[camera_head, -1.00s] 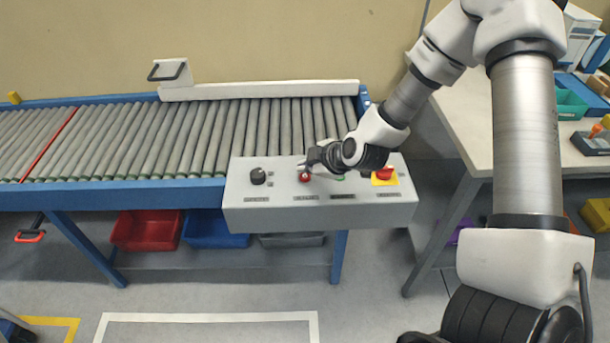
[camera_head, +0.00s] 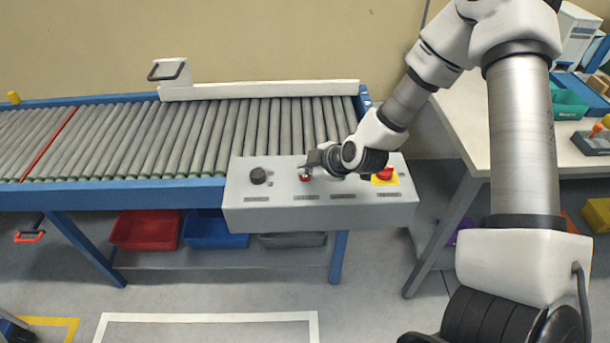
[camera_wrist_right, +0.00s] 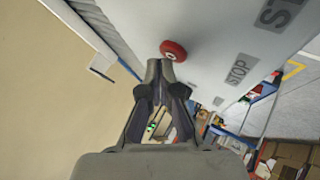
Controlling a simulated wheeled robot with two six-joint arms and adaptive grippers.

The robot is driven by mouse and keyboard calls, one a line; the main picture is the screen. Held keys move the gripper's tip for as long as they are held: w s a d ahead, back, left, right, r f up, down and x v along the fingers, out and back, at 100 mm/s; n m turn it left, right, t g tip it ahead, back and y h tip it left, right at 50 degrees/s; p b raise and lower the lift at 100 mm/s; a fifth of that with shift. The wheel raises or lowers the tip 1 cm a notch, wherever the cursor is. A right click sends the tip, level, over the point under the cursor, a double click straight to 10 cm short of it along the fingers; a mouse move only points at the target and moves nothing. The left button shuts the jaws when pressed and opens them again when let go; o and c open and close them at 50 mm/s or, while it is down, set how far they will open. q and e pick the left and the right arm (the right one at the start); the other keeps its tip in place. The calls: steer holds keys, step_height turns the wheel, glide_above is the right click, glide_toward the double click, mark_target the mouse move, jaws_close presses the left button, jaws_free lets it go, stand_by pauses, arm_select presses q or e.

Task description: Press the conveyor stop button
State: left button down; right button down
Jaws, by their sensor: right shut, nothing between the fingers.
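The red stop button (camera_head: 305,179) is on top of the grey control box (camera_head: 320,215), left of its middle. In the right wrist view the round red button (camera_wrist_right: 173,50) sits on the panel, with a label reading STOP (camera_wrist_right: 238,70) to its right. My right gripper (camera_head: 312,163) is shut and empty, its fingertips at the button. In the right wrist view the fingertips (camera_wrist_right: 160,68) reach the button's near edge; whether they touch it or it is pushed in, I cannot tell. My left gripper is not in view.
A black knob (camera_head: 258,176) is at the box's left. A red mushroom button on a yellow plate (camera_head: 382,181) is at its right, close to my wrist. The roller conveyor (camera_head: 180,138) runs behind the box. A white table (camera_head: 455,105) stands at the right.

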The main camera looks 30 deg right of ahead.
mark_target(307, 178)
steer(key=shift+f, duration=0.35)
stand_by(0.5)
steer(key=shift+r, duration=0.1)
steer(key=shift+r+p, duration=0.7)
steer(key=shift+p, duration=0.1)
step_height(307, 178, up, 5)
steer(key=p, duration=0.5)
steer(key=shift+r+p, duration=0.1)
steer(key=shift+p, duration=0.25)
stand_by(0.5)
